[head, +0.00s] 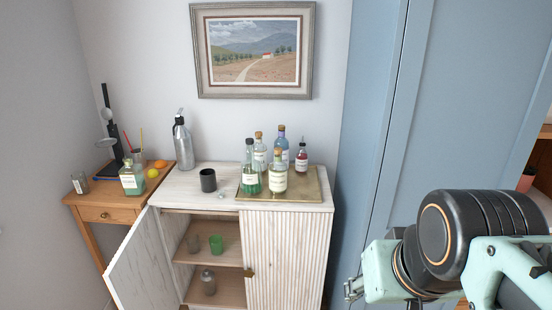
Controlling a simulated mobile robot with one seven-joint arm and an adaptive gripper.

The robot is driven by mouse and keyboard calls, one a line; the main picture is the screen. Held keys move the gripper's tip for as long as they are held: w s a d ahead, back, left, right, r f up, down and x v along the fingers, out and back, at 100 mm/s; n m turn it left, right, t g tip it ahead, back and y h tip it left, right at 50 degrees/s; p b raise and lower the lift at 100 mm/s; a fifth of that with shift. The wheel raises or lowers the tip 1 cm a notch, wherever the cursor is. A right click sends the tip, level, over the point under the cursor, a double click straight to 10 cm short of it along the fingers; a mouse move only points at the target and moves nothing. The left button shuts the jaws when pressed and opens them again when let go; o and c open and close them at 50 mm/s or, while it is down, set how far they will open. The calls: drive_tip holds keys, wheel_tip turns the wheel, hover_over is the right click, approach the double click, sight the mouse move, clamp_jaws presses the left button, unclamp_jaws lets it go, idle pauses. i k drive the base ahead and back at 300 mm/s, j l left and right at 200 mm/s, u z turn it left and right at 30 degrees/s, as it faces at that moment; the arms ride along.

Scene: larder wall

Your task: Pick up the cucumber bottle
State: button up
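Labels are too small to read, so I cannot tell which bottle is the cucumber one. A squat bottle of pale green liquid (132,180) stands on the wooden side table at left. A taller clear bottle with darker green liquid (250,178) stands at the front left of the tray on the white cabinet. My arm is at the lower right, in front of the blue door. Part of my gripper (353,288) shows at the arm's left edge, well right of and apart from the bottles. Its fingers are mostly hidden.
The brass tray (311,191) also holds several other bottles. A dark cup (208,180) and a silver siphon bottle (182,143) share the cabinet top (176,183). The cabinet's left door (134,262) stands open. Fruit and a glass crowd the side table (92,198).

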sight(133, 182)
drive_tip(key=u, duration=1.35)
drive_tip(key=i+l, duration=0.1)
drive_tip(key=i, duration=1.1)
drive_tip(key=i+l+u, duration=0.1)
drive_tip(key=i, duration=0.25)
drive_tip(key=i+l, duration=0.2)
drive_tip(key=i, duration=0.2)
drive_tip(key=k, duration=0.1)
drive_tip(key=i, duration=0.6)
